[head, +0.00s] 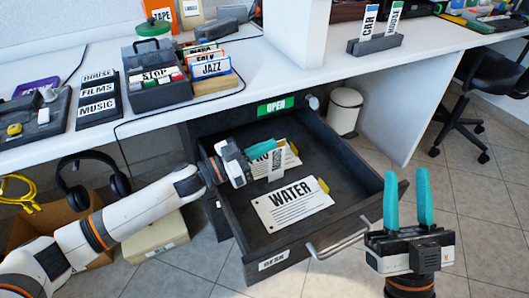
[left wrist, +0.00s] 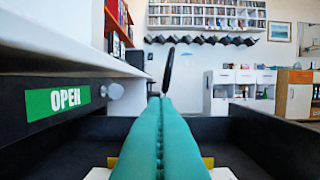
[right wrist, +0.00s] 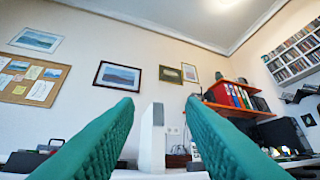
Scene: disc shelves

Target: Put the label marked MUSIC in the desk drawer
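The desk drawer (head: 312,160) is pulled open below the desk top. My left gripper (head: 262,147) is over it, its teal fingers shut on a small grey-white label (head: 275,164) that hangs down with sideways lettering too small to read surely. In the left wrist view the shut fingers (left wrist: 161,110) have a thin dark edge beyond their tips. A strip reading MUSIC (head: 96,107) lies on a black board with HOUSE and FILMS on the desk. My right gripper (head: 408,200) is open and empty, pointing up right of the drawer; it also shows in the right wrist view (right wrist: 160,130).
A WATER card (head: 290,204) and a partly hidden card (head: 288,157) lie in the drawer. The metal handle (head: 338,240) sticks out in front. A green OPEN sign (head: 276,107) is on the desk edge. Headphones (head: 92,178) hang at the left.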

